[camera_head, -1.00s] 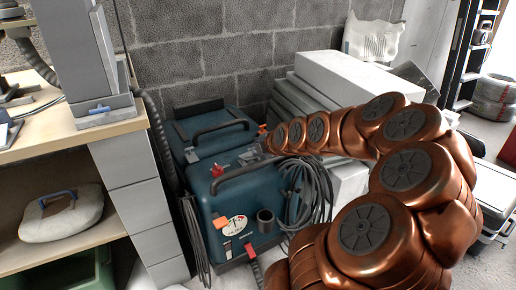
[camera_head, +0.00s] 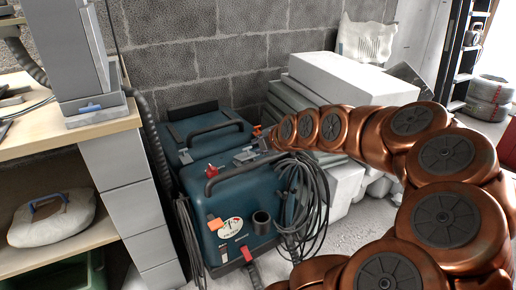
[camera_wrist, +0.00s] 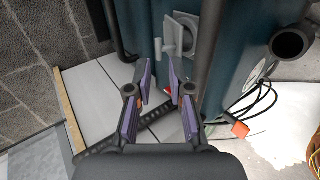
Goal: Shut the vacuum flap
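The vacuum is a dark blue machine (camera_head: 235,195) with a black handle, on the floor beside the bench. A small grey metal flap-like plate (camera_head: 246,157) is on its top. In the wrist view, a grey plate with a short pin (camera_wrist: 186,34) is against the blue body, just beyond my fingertips. I cannot tell how far it stands open. My gripper (camera_wrist: 161,80) has its purple-padded fingers apart, with nothing held between them. A small red part shows behind the fingertips. In the head view my arm reaches the vacuum from the right, and the fingers are too small to make out.
A coiled black cable (camera_head: 309,195) hangs on the vacuum's right side. A wooden workbench (camera_head: 75,140) stands at left against a grey block pier. White slabs (camera_head: 345,82) are stacked behind my arm.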

